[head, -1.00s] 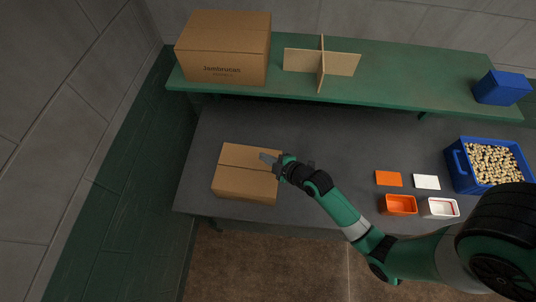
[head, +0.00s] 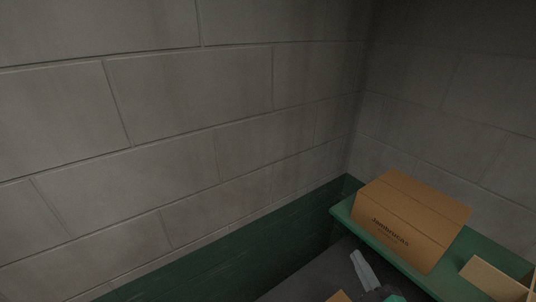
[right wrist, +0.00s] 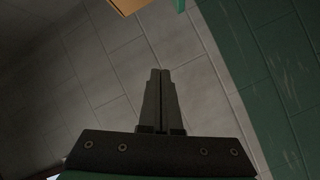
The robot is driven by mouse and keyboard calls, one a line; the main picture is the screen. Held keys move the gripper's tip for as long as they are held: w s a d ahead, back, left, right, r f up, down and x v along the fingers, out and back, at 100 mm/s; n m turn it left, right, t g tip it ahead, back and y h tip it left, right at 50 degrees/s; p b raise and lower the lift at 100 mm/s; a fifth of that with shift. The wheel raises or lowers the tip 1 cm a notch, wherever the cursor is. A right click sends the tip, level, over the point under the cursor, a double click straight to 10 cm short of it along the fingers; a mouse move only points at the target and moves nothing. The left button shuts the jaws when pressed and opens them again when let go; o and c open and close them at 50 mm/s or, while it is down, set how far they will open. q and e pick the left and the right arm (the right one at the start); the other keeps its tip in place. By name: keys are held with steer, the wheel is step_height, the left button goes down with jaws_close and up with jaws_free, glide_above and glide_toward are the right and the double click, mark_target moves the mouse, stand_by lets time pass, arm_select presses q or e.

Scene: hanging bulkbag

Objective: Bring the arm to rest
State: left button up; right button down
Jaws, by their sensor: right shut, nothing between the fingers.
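My right gripper (head: 362,268) shows at the bottom of the head view, in front of the green shelf. Most of its arm is cut off by the lower edge. In the right wrist view the two dark fingers of this gripper (right wrist: 160,75) are together with nothing between them. My left gripper is in neither view.
A large cardboard box (head: 412,220) stands on the green shelf (head: 385,248), with part of a cardboard divider (head: 490,277) to its right. A small piece of another cardboard box (head: 340,296) shows on the grey table (head: 305,286). Grey block wall (head: 180,120) fills the left.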

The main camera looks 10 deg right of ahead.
steer(key=s+a+r+t+y+p, duration=0.1)
steer(key=a+r+t, duration=0.25)
steer(key=r, duration=1.15)
steer(key=a+r+t+y+p, duration=0.1)
steer(key=a+r+t+y, duration=0.3)
steer(key=r, duration=1.2)
steer(key=s+a+r+m+t+h, duration=0.25)
steer(key=s+r+m, duration=0.55)
steer(key=s+r, duration=0.5)
step_height(320, 180, down, 32)
steer(key=w+m+b, duration=0.2)
steer(key=b, duration=3.1)
steer(key=shift+d+r+y, duration=0.2)
steer(key=shift+y, duration=0.15)
